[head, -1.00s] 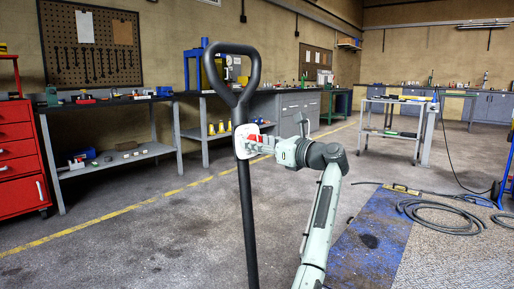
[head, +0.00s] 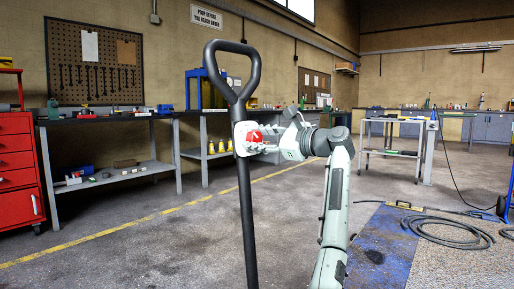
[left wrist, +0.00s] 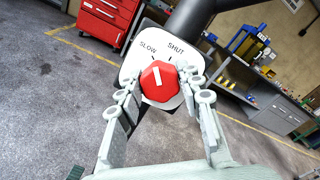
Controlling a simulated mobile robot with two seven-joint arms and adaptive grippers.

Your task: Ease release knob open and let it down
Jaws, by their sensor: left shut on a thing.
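The black pump handle (head: 247,215) stands almost upright in the head view, with a loop grip at its top. A white plate (head: 240,130) on it carries the red release knob (head: 253,134). In the left wrist view the knob (left wrist: 158,82) is red and faceted with a white bar. My right gripper is out of view.
A workbench (head: 120,168) with shelves stands behind at left, beside a red tool cabinet (head: 17,170). A trolley table (head: 392,153) stands at right. A hose (head: 455,230) lies on the floor by a blue mat (head: 380,250). The floor around the handle is clear.

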